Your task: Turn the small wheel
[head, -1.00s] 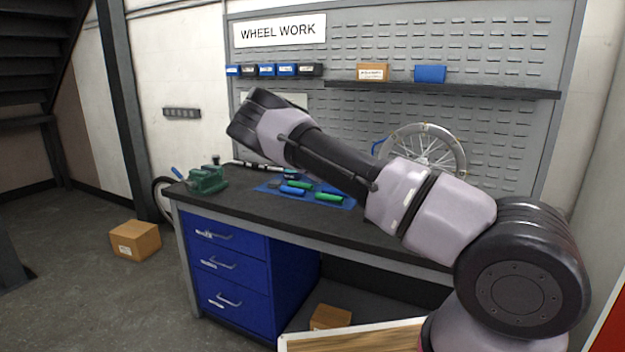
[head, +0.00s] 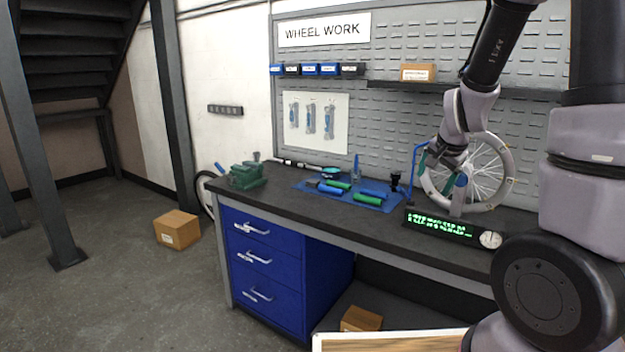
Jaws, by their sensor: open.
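A silver spoked wheel (head: 511,165) stands upright at the right of the workbench in the head view, by a blue stand (head: 413,160). My gripper (head: 441,172) is open, pointing down in front of the wheel's left part. Its fingers overlap the rim and spokes in the picture; I cannot tell whether they touch it. The gripper and wrist hide part of the wheel's left side. A black display (head: 440,226) with green text and a round dial (head: 490,239) sits below the wheel at the bench edge.
The dark bench top (head: 300,208) holds a green vise (head: 247,176) and a blue mat with green and blue-handled tools (head: 367,199). A shelf (head: 385,86) juts from the pegboard above. A cardboard box (head: 177,229) lies on the floor at left. Another wheel (head: 207,197) shows partly behind the bench.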

